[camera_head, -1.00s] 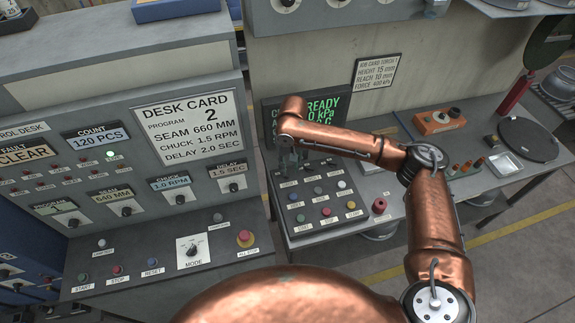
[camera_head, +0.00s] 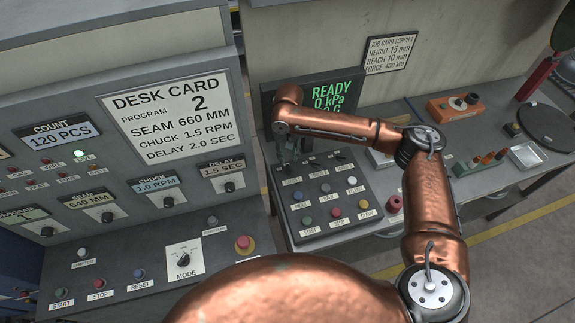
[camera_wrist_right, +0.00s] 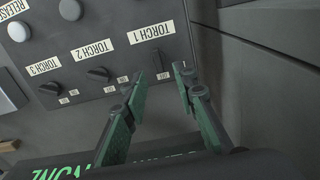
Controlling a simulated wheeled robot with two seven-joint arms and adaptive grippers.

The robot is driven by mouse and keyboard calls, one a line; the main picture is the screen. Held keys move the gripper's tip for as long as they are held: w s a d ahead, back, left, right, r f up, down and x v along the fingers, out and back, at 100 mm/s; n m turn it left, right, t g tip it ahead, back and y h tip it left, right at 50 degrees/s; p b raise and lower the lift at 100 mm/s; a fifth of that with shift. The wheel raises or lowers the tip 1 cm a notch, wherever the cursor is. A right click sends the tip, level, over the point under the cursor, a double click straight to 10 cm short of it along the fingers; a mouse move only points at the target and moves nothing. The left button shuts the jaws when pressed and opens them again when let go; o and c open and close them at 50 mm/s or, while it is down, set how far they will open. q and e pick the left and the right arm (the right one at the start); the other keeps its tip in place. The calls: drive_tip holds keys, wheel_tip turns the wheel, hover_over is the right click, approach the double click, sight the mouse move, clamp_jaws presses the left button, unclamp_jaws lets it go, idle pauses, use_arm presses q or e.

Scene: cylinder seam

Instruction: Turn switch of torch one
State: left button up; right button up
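The torch control panel (camera_head: 335,205) stands right of the desk. In the right wrist view it shows upside down, with dark switches for TORCH 3 (camera_wrist_right: 48,88), TORCH 2 (camera_wrist_right: 98,74) and TORCH 1 (camera_wrist_right: 158,60). My right gripper (camera_head: 288,160) is over the panel's back left corner in the head view, partly hiding the first switch. In the right wrist view my right gripper (camera_wrist_right: 157,78) is open and empty, its fingertips apart on either side of the torch one switch in the picture. I cannot tell whether they touch the panel. My left gripper is not in view.
A screen (camera_head: 330,97) reading READY stands close behind the right gripper. Coloured buttons (camera_head: 336,213) fill the panel's front rows. The desk (camera_head: 120,255) with its mode dial (camera_head: 184,257) is at left. An orange device (camera_head: 455,105) and a tray (camera_head: 527,155) are at right.

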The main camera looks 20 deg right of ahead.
sight(289, 168)
drive_tip(key=shift+s+d+f, duration=0.1)
drive_tip(key=shift+f, duration=1.45)
drive_tip(key=shift+d+f, duration=0.1)
drive_tip(key=shift+f, duration=1.4)
drive_tip(key=shift+c, duration=0.7)
clamp_jaws()
